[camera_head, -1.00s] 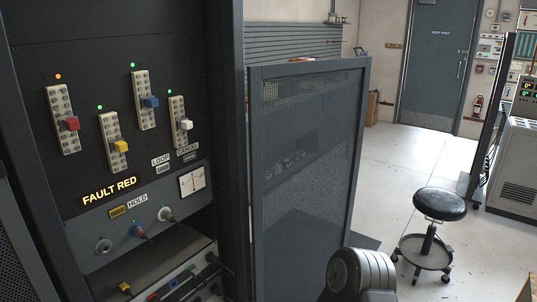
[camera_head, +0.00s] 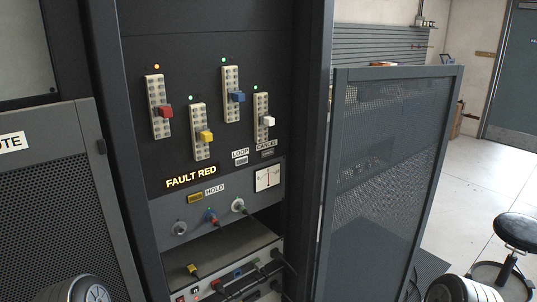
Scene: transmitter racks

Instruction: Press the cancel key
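The cancel key (camera_head: 267,153) is a small dark key on the grey-black rack panel, right under the white CANCEL label (camera_head: 266,146). The loop key (camera_head: 241,161) is a paler key to its left, under the LOOP label (camera_head: 239,153). The amber hold key (camera_head: 195,197) sits below that sign, beside the HOLD label. Neither of my grippers is in view; only rounded grey parts of my arms show at the bottom left and bottom right edges.
Sliders with red (camera_head: 166,111), yellow (camera_head: 206,136), blue (camera_head: 237,97) and white (camera_head: 268,121) knobs sit above the keys. A mesh rack door (camera_head: 383,180) stands open to the right. A black stool (camera_head: 517,232) stands on the floor beyond it.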

